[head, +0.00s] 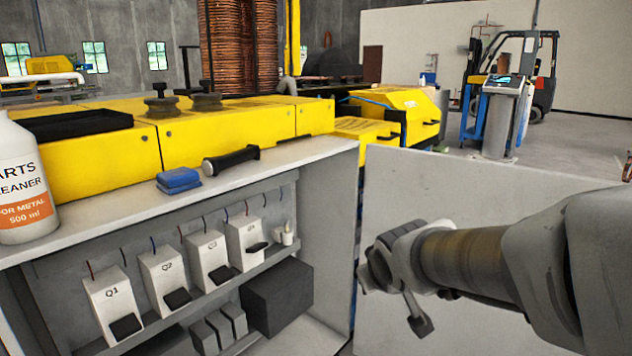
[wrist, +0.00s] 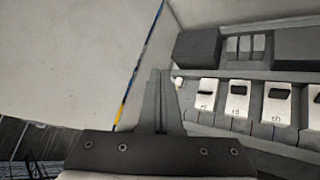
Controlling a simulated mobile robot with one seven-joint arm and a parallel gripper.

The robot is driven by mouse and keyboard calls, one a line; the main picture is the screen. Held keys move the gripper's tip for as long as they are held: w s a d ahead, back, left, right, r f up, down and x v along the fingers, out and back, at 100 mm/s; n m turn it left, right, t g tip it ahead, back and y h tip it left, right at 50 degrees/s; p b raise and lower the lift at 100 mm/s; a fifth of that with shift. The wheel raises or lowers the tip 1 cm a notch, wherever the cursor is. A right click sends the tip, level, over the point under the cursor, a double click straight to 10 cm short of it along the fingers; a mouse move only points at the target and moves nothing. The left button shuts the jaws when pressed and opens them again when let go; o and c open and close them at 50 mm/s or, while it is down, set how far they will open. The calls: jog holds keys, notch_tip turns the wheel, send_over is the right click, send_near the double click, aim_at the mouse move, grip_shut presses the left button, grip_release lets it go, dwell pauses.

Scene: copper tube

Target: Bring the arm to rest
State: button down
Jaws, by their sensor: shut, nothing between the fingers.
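My arm (head: 470,257) reaches in from the right edge of the head view, in front of a pale panel. Its outer end is to the right of the grey shelf unit, apart from the bench top. In the wrist view my gripper (wrist: 160,75) shows as two dark fingers side by side, shut with nothing between them. They point towards the gap between a pale surface and the shelf unit. In the head view I cannot make out the fingers clearly.
White labelled boxes (wrist: 235,97) stand on the shelf below. The pale panel (head: 420,185) stands behind my arm. A forklift (head: 540,70) is far back.

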jog(key=s+d+r+m+g, duration=0.1)
jog(key=s+d+m+g, duration=0.1)
jog(key=s, duration=0.8)
jog(key=s+d+m+g, duration=0.1)
jog(key=s+d+m, duration=0.1)
jog(key=s, duration=0.9)
notch_tip(320, 180, up, 24)
jog(key=p, duration=2.3)
jog(key=shift+f+p, duration=0.15)
jog(key=shift+p, duration=0.25)
jog(key=shift+w+a, duration=0.1)
jog(key=shift+w, duration=0.05)
